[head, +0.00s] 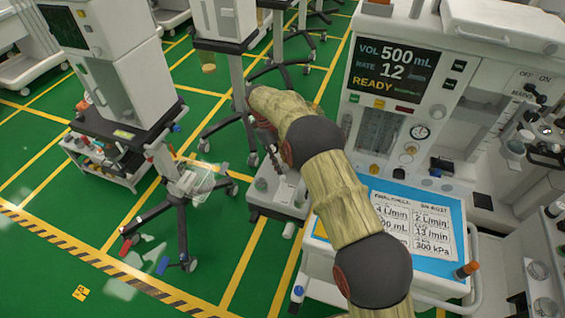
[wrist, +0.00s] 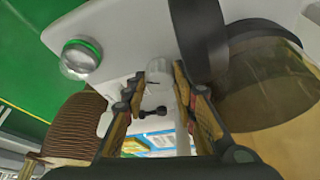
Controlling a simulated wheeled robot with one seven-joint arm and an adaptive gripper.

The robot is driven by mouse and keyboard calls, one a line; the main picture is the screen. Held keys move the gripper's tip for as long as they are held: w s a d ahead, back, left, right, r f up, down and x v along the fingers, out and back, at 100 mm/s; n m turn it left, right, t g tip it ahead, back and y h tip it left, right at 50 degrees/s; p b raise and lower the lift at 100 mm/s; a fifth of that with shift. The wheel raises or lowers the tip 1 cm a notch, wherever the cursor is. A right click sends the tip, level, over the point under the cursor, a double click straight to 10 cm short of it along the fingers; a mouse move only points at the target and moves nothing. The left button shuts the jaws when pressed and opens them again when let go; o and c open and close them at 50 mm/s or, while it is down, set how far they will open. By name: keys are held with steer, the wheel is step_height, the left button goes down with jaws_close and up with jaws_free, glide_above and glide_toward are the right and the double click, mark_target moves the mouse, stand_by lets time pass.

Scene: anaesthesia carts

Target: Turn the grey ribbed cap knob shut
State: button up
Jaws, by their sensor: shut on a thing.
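My gripper (wrist: 166,88) shows in the wrist view with its two fingers on either side of a pale grey rounded cap knob (wrist: 159,70). It is shut on this knob, which sits at the edge of a light grey housing (wrist: 125,40). Ribs on the knob are too small to make out, and the fingers hide part of its sides. In the head view my arm hides most of the gripper, which is over a small grey unit (head: 283,190) left of the big machine. The knob cannot be made out there.
A clear round knob with a green ring (wrist: 80,59) is on the same housing, left of my gripper. A dark-rimmed amber transparent vessel (wrist: 270,75) is close on the right. In the head view the machine with the display (head: 395,72) stands right of my arm.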

steer(key=shift+m, duration=0.3)
steer(key=o, duration=1.1)
steer(key=shift+o, duration=0.2)
steer(key=shift+a+r, duration=0.1)
steer(key=shift+v, duration=3.85)
steer(key=shift+c, duration=0.2)
